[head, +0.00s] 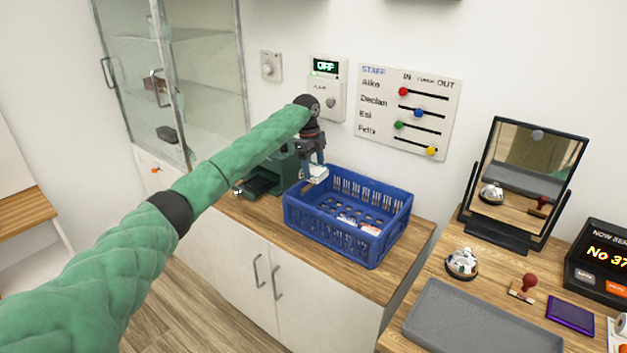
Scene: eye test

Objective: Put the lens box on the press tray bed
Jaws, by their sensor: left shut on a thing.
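My left gripper (313,165) reaches in from the left and points down above the back left corner of the blue crate. It is shut on a small whitish box (317,175), which I take to be the lens box; its label is too small to read. The dark green press (284,170) stands just left of the crate, partly hidden behind my left arm. Its low tray bed (258,186) sticks out at the front left and its visible part looks bare. My right gripper is not in view.
The blue crate (375,245) on the wooden counter holds a few small whitish boxes (358,224). At right are a grey tray (470,325), a bell (462,263), a stamp (525,287) and a mirror (525,180). A glass cabinet (170,80) stands behind at left.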

